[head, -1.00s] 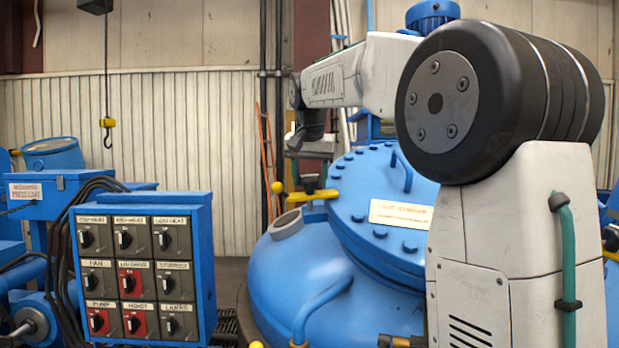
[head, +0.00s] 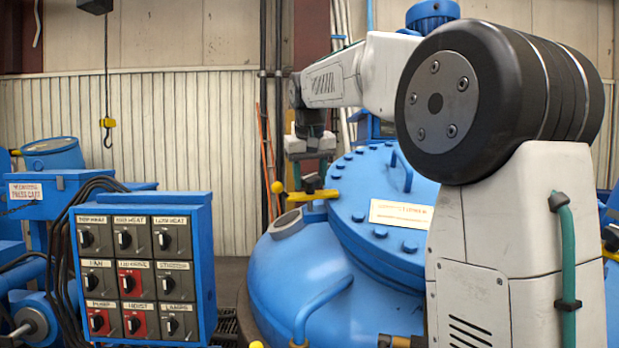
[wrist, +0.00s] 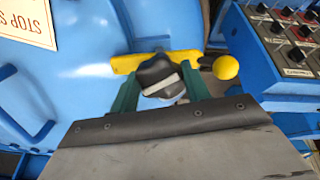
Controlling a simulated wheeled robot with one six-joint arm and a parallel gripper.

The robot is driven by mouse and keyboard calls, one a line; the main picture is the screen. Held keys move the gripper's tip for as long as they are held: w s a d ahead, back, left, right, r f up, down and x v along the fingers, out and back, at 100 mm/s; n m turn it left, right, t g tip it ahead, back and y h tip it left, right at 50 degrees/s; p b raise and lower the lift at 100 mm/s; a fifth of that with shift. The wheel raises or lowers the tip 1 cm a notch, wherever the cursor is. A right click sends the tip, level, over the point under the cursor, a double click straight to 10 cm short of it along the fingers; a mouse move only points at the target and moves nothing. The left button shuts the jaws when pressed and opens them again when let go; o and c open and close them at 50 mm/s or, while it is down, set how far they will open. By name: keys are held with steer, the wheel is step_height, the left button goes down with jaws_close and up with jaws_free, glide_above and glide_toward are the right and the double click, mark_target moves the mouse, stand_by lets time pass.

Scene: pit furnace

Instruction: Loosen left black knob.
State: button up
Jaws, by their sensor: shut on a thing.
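The black knob (head: 312,183) sits on a yellow clamp bar (wrist: 127,64) at the left edge of the blue furnace lid (head: 375,200). In the wrist view the knob (wrist: 157,74) has a pale stripe across it and lies between the green fingers of my gripper (wrist: 160,80). My gripper is shut on the knob, with one finger at each side. In the head view my gripper (head: 311,168) points down over the knob from above. A yellow ball (wrist: 226,67) ends the bar on the right in the wrist view.
A blue control box (head: 145,268) with several switches stands at the left. A lid handle (head: 403,171) rises to the right of my gripper.

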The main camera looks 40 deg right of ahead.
steer(key=n, duration=0.5)
steer(key=shift+r+n, duration=0.1)
steer(key=shift+n, duration=2.5)
steer(key=o, duration=1)
steer(key=v, duration=0.7)
steer(key=shift+r, duration=0.35)
